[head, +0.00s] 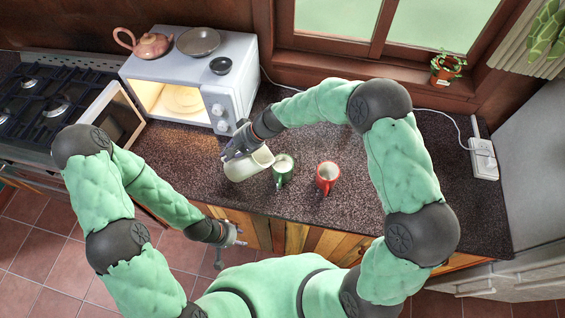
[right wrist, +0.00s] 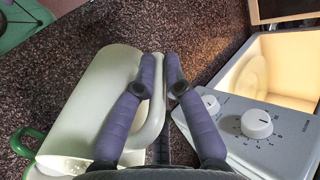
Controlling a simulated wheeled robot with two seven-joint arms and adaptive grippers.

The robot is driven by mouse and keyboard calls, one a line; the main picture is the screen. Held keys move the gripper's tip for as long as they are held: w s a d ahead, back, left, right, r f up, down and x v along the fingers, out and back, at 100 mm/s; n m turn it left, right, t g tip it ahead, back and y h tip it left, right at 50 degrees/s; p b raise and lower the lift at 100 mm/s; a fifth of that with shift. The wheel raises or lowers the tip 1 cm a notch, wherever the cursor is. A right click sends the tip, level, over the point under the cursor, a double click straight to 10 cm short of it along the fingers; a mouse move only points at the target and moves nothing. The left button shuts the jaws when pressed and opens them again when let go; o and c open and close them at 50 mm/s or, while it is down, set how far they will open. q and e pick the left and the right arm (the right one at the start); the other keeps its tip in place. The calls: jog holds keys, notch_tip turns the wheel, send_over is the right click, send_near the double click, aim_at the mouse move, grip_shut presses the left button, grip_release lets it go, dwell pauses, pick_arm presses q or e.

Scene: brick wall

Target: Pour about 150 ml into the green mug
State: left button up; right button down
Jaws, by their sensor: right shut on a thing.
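My right gripper (head: 242,150) is shut on the handle of a cream-white jug (head: 250,166). The handle shows between the fingers (right wrist: 163,75) in the right wrist view, with the jug (right wrist: 105,90) to their left. The jug is tilted, its mouth end close beside the green mug (head: 283,172). The green mug stands upright on the counter; its inside looks pale, and I cannot tell its level. Part of it shows at lower left in the right wrist view (right wrist: 28,142). Any stream is not clear. My left gripper (head: 230,243) is empty and open, low before the counter's front edge.
A red mug (head: 327,177) stands just right of the green mug. A white microwave (head: 232,95) with its door open is behind and left, with a teapot (head: 146,44) and bowls on top.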

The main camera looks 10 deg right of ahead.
jog(key=shift+a+h+p, duration=0.3)
jog(key=shift+p, duration=0.95)
jog(key=a+h+p, duration=0.1)
jog(key=p, duration=0.2)
jog(key=f+p, duration=0.1)
jog(key=p, duration=0.3)
jog(key=shift+w+a+h, duration=0.1)
jog(key=shift+a+h, duration=0.3)
jog(key=a+f+g+h+p, duration=0.1)
jog(key=a+f+h, duration=0.3)
jog(key=f+h, duration=0.2)
jog(key=shift+a, duration=0.4)
dwell(0.5)
